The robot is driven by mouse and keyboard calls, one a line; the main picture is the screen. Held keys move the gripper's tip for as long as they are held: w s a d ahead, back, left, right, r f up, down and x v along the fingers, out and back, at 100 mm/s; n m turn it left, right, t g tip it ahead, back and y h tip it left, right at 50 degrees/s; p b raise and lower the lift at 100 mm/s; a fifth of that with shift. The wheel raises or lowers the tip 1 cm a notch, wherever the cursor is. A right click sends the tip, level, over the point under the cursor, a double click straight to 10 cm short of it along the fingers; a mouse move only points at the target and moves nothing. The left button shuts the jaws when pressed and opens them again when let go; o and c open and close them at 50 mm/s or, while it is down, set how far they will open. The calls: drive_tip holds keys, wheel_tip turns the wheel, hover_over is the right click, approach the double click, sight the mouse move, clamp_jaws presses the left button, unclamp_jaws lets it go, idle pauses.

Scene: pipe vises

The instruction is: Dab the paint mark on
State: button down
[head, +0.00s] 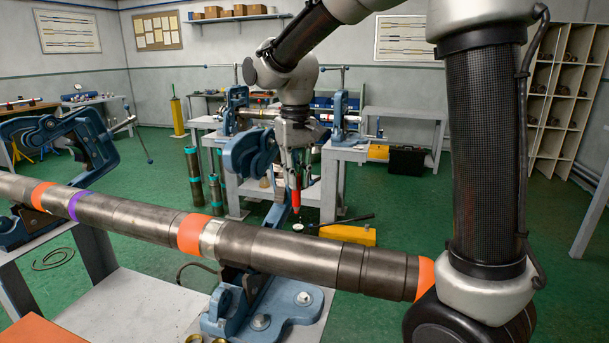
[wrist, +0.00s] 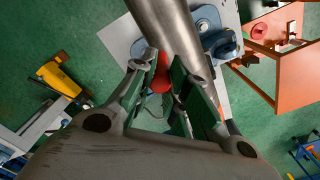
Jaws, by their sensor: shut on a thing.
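A long dark steel pipe (head: 290,255) lies across the front of the head view, with orange bands (head: 193,234) and a purple band (head: 76,206). A bright bare ring (head: 212,240) sits beside the middle orange band. My gripper (head: 296,178) is shut on a red marker-like tool (head: 296,201), which hangs down beyond the pipe in the head view. In the wrist view the red tool (wrist: 161,75) shows between the fingers of my gripper (wrist: 165,75), close to the pipe (wrist: 170,30). I cannot tell whether its tip touches the pipe.
Blue vises hold the pipe at the left (head: 85,135) and the middle (head: 275,300). A workbench (head: 255,190) with more vises stands behind. A yellow toolbox (head: 347,235) lies on the green floor. An orange table (wrist: 280,70) shows at right in the wrist view.

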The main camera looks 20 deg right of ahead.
drive_tip(key=s+d+r, duration=0.1)
drive_tip(key=s+r, duration=0.1)
drive_tip(key=s, duration=0.2)
wheel_tip(320, 180, down, 7)
drive_tip(key=shift+d+r, duration=0.15)
drive_tip(key=shift+r, duration=0.05)
drive_tip(key=shift+s+f, duration=0.15)
drive_tip(key=shift+f, duration=0.25)
idle(1.8)
wheel_tip(320, 180, up, 7)
idle(0.9)
idle(0.3)
